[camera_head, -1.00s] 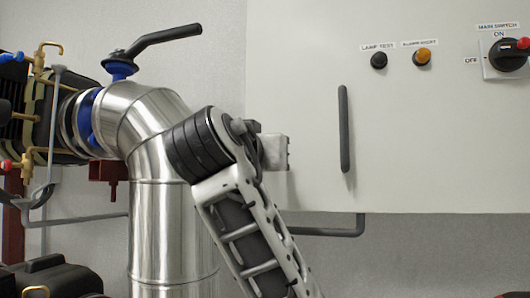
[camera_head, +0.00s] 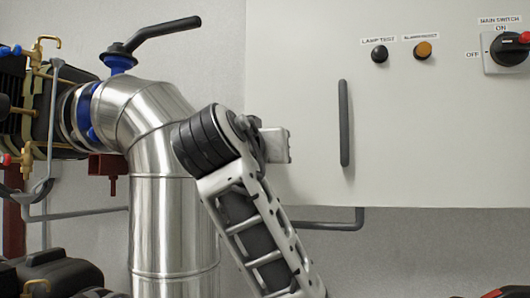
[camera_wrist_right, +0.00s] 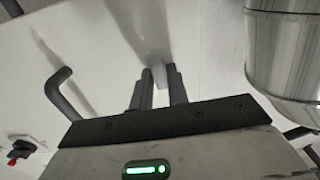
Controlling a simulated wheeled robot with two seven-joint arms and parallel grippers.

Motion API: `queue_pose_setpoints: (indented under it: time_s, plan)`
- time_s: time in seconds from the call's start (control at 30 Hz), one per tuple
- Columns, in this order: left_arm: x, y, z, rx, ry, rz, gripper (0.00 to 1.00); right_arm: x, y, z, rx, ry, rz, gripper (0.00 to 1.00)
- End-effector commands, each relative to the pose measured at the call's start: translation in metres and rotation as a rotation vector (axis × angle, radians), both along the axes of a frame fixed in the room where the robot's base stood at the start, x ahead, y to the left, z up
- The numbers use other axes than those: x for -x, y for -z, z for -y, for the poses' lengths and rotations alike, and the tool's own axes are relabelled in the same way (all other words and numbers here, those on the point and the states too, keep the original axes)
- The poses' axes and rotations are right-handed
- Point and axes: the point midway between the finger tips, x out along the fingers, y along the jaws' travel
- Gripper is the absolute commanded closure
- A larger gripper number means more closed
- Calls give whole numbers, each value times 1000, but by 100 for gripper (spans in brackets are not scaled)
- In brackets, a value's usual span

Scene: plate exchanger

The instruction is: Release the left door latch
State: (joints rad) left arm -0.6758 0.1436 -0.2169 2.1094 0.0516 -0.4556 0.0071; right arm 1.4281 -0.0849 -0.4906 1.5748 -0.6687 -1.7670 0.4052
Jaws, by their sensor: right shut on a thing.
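The cabinet door (camera_head: 400,130) is a large pale panel with a dark vertical bar handle (camera_head: 345,123). My right arm rises in front of the cabinet's left edge in the head view. Its gripper fingers are hidden behind the wrist there. In the right wrist view, the two dark fingers of my right gripper (camera_wrist_right: 160,82) stand close together around a small pale piece (camera_wrist_right: 161,71) at the cabinet's left side, which looks like the left door latch. Its shape is mostly hidden. The bar handle also shows in the wrist view (camera_wrist_right: 62,95). My left gripper is not in view.
A large shiny pipe (camera_head: 172,220) stands left of my right arm, close beside it. A blue valve with a black lever (camera_head: 160,35) sits above it. A main switch (camera_head: 508,48), a lamp test button (camera_head: 379,54) and an amber button (camera_head: 423,49) are on the cabinet.

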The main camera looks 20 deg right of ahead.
Motion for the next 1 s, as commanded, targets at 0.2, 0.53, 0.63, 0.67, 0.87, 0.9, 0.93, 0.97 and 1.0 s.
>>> queue_pose_setpoints:
  time_s: [0.2, 0.53, 0.63, 0.67, 0.87, 0.9, 0.93, 0.97, 1.0]
  plan:
    - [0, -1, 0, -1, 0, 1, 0, 0, 0, -1, 114, -1, -77, 100]
    - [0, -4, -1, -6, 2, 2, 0, -1, -1, -2, 368, -2, -246, 100]
    - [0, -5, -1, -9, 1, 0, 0, -1, -1, -2, 447, -2, -299, 100]
    - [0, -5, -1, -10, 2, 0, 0, -1, -1, -2, 470, -2, -315, 100]
    - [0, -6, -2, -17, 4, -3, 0, -1, -1, -3, 629, -1, -421, 100]
    - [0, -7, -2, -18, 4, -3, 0, -1, -1, -3, 661, -1, -442, 100]
    - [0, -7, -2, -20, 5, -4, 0, -1, -1, -3, 684, -1, -458, 100]
    - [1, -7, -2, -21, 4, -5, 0, -1, 0, -3, 708, -1, -474, 100]
    - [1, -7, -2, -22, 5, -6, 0, -1, 0, -3, 740, -1, -495, 100]
